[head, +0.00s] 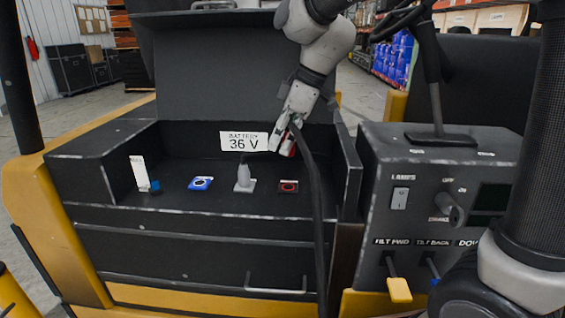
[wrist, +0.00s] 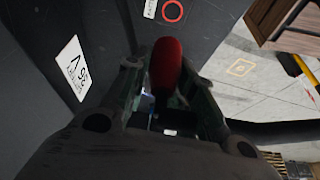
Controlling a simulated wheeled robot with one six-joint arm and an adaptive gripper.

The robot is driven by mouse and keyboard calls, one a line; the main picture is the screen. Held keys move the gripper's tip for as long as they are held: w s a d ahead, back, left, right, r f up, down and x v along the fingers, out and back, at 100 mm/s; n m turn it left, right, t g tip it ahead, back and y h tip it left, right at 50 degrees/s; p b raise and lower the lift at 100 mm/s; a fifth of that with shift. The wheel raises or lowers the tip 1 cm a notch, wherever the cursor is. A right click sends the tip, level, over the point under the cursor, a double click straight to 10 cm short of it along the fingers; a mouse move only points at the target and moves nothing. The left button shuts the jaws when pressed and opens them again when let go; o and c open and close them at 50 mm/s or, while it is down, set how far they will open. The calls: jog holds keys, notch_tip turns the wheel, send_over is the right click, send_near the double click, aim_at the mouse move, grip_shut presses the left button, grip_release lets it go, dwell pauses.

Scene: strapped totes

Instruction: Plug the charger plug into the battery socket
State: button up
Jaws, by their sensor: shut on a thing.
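My gripper (head: 287,142) is shut on a red charger plug, whose red body shows between the fingers in the wrist view (wrist: 166,68). In the head view the plug is mostly covered by the fingers, and its front end is hard to make out. A black cable (head: 318,220) hangs from the gripper down past the compartment's right side. The plug is held in the air above a dark red socket (head: 289,187) on the battery deck, apart from it. A blue socket (head: 200,183) lies further left. A grey upright piece (head: 244,178) stands between the two sockets.
A white "BATTERY 36 V" sign (head: 243,142) stands behind the sockets. A white upright tag (head: 139,173) is at the left. The compartment's right wall (head: 348,165) and the control console (head: 410,200) lie right of my gripper. The deck's front strip is clear.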

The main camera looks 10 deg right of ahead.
notch_tip(320, 180, up, 9)
jog(key=shift+r, duration=0.15)
dwell(0.4)
notch_tip(320, 180, down, 11)
jog(key=shift+s+f, duration=0.15)
dwell(0.3)
jog(key=shift+f, duration=2.8)
jog(key=shift+f, duration=0.6)
